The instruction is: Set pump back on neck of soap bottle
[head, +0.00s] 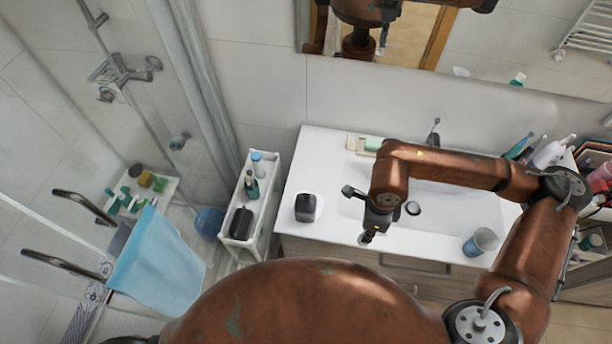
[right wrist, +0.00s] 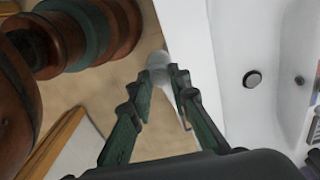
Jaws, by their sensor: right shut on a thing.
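My right gripper (head: 367,238) hangs over the front edge of the white washbasin counter. In the right wrist view its two green fingers (right wrist: 160,85) are shut on a small whitish-grey thing (right wrist: 158,60), which looks like the pump; a thin part runs down beside the right finger. In the head view the held thing is mostly hidden. A small green bottle (head: 251,187), perhaps the soap bottle, stands on the narrow white cart left of the counter, apart from the gripper. Its neck is too small to make out. My left gripper is not in view.
The white cart (head: 237,221) also holds a blue-and-white bottle (head: 257,163) and a black item (head: 241,223). On the counter (head: 318,160) are a dark box (head: 307,207), a soap dish (head: 354,146) and a grey cup (head: 481,243). A blue towel (head: 157,262) hangs at left.

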